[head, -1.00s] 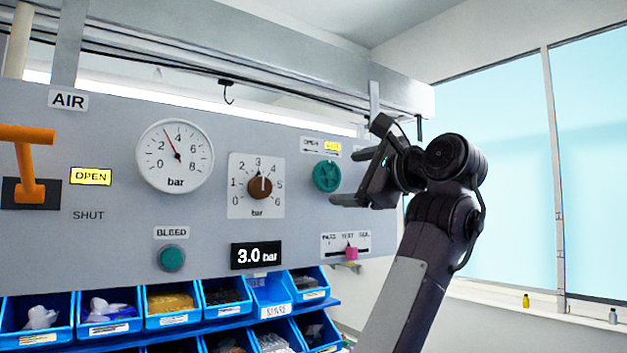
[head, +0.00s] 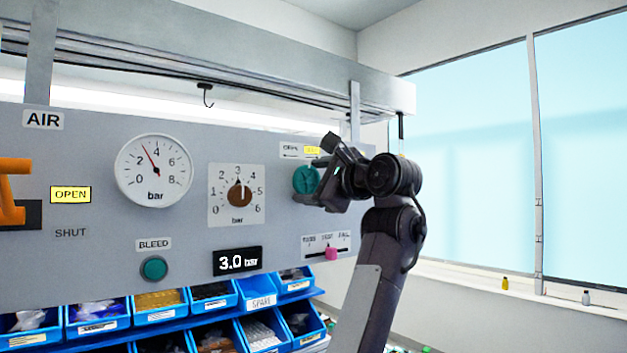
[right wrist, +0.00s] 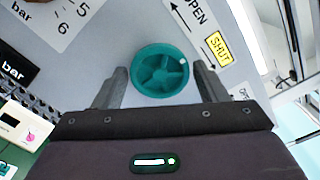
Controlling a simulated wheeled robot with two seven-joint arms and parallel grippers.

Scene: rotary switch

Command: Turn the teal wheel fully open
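The teal wheel (head: 306,180) is on the grey panel, right of the dial with the brown knob. It also shows in the right wrist view (right wrist: 160,70), round with spokes and a small white mark at its right edge. A label above it reads OPEN, with a yellow SHUT plate (right wrist: 219,49) beside it. My right gripper (head: 312,190) is at the wheel in the head view. In the right wrist view its two fingers (right wrist: 160,85) are spread, one on each side of the wheel's near part. I cannot tell whether they touch it. My left gripper is not in view.
A pink slider (head: 331,253) sits below the wheel. The brown knob (head: 239,194), pressure gauge (head: 154,170) and orange lever (head: 12,190) are further left. Blue bins (head: 160,305) stand below the panel. A window ledge (head: 560,302) is at the right.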

